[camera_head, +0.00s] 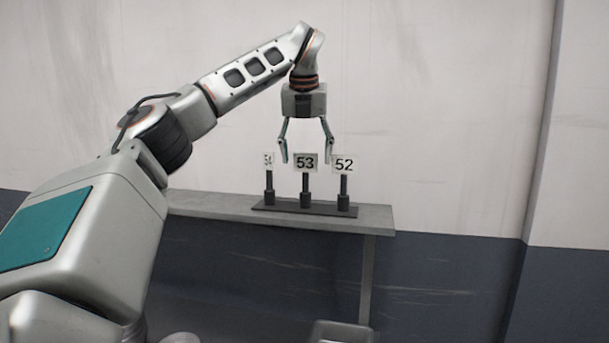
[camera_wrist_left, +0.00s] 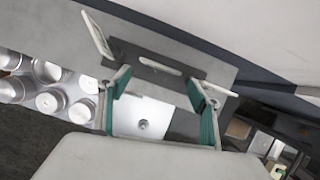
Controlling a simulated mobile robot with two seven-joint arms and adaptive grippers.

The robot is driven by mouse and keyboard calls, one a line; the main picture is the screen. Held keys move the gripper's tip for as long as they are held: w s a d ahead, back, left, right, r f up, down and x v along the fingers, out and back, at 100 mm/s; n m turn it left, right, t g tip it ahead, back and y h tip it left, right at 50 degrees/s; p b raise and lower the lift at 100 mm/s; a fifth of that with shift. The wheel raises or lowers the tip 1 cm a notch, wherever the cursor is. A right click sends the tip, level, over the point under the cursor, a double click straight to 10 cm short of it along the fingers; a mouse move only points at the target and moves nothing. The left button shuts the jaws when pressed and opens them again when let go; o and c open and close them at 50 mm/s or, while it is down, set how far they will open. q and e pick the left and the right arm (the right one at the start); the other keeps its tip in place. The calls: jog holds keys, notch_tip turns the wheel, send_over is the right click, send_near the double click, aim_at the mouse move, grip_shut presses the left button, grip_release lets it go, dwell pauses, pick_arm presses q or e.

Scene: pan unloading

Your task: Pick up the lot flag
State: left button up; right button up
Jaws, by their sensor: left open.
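Three numbered flags stand on a dark base strip (camera_head: 275,209) in the head view: flag 54 (camera_head: 268,160) at left, turned edge-on, flag 53 (camera_head: 305,163) in the middle and flag 52 (camera_head: 344,165) at right. Each is a white plate on a dark post. Which one is the lot flag is not marked. My left gripper (camera_head: 307,158) points down, open and empty, its fingertips at plate height either side of flag 53. In the left wrist view the middle plate (camera_wrist_left: 150,60) lies just beyond the gap between the fingertips (camera_wrist_left: 159,78). My right gripper is out of view.
The base rests on a narrow grey shelf (camera_head: 376,220) against a pale wall (camera_head: 450,100) with a dark lower band. In the left wrist view several metal cylinders (camera_wrist_left: 52,101) lie at left and assorted items (camera_wrist_left: 262,142) at lower right.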

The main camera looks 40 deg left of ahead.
aim_at(305, 173)
pick_arm(q)
jog(key=shift+x, duration=0.85)
jog(key=x, duration=0.5)
jog(key=shift+s+a+f, duration=0.1)
jog(key=shift+a, duration=0.1)
jog(key=c, duration=1.1)
